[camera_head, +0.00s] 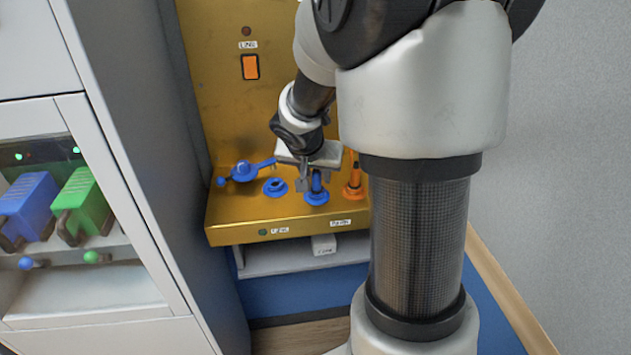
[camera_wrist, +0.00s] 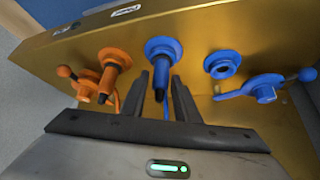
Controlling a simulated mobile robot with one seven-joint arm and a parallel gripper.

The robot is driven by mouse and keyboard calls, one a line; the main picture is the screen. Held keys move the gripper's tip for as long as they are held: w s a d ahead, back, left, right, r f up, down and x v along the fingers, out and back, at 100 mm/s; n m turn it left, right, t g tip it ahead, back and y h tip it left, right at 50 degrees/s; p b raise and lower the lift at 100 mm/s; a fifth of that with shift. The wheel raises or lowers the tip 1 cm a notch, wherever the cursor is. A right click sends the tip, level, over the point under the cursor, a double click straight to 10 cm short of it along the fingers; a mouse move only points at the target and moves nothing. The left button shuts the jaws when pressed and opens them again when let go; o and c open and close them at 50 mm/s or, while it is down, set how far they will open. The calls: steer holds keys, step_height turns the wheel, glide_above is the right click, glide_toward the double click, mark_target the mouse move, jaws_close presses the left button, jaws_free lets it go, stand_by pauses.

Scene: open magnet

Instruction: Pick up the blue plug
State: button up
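The blue plug (camera_wrist: 161,72) stands in a round blue socket (camera_wrist: 164,47) on the gold panel's ledge. It also shows in the head view (camera_head: 317,184), partly hidden by my gripper. My gripper (camera_head: 309,182) is over the ledge at the plug. In the wrist view, its two dark fingers (camera_wrist: 161,80) are apart, one on each side of the plug. A gap shows on both sides, and I cannot tell how deep the plug sits between them.
An orange plug (camera_head: 354,180) stands to the right in the head view. An empty blue socket (camera_head: 275,187) and a blue cap with a strap (camera_head: 243,172) are to the left. A cabinet (camera_head: 150,200) with blue (camera_head: 28,205) and green (camera_head: 80,200) blocks stands at left.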

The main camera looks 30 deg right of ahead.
jaws_close()
steer(key=shift+r, duration=0.1)
